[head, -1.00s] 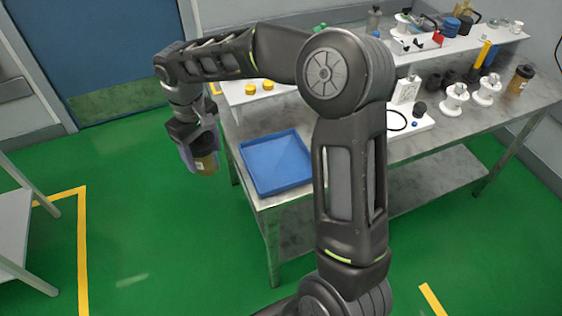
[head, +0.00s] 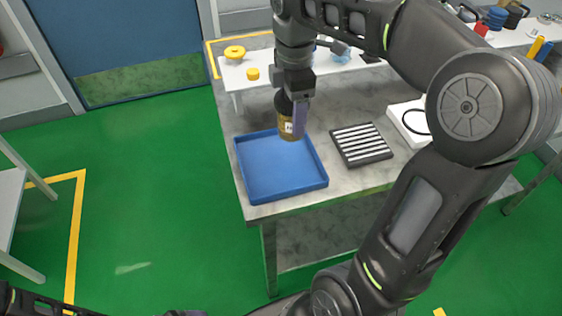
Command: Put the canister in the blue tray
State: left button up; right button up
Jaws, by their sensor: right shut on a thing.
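The blue tray (head: 268,180) lies empty on the near left corner of the metal table. The canister (head: 289,124) is brown with a pale label and a dark top. My right gripper (head: 297,112) is shut on the canister and holds it upright over the far right part of the tray, as seen from here. Its lower end appears above the tray floor; the exact height is hard to tell. Part of the canister is hidden behind a gripper finger. My left gripper is not clearly in view; only part of my left arm (head: 40,303) shows at the bottom left.
A black slotted rack (head: 361,145) lies just right of the tray. A white raised shelf (head: 300,68) with yellow knobs (head: 234,52) stands behind. A white board (head: 408,122) with a black ring is farther right. My right arm hides much of the table's right side.

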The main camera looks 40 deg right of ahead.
jog(key=shift+f, duration=3.1)
jog(key=shift+f, duration=1.9)
jog(key=shift+f, duration=0.1)
jog(key=o, duration=1.5)
notch_tip(320, 180, up, 12)
jog(key=shift+r, duration=0.15)
